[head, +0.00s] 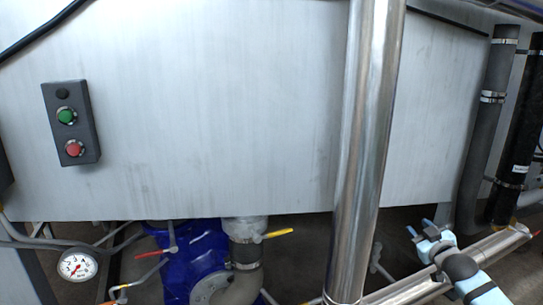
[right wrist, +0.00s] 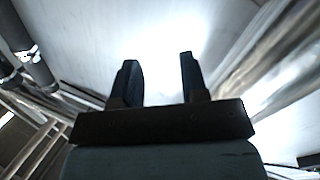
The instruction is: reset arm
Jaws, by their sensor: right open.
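My right gripper (head: 420,232) shows at the lower right of the head view, in front of the dark space below the metal panel. Its two blue fingers stand apart with nothing between them. In the right wrist view the gripper (right wrist: 158,80) is also open and empty, with the bright panel beyond its fingers. My left gripper is in neither view. No cylinder that I can make out as loose shows in either view.
A large grey metal panel (head: 240,100) fills the back. A control box (head: 71,124) with green and red buttons is on it. A shiny vertical pipe (head: 365,150) stands left of my right gripper. A pressure gauge (head: 77,266) and blue pump (head: 190,262) sit below.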

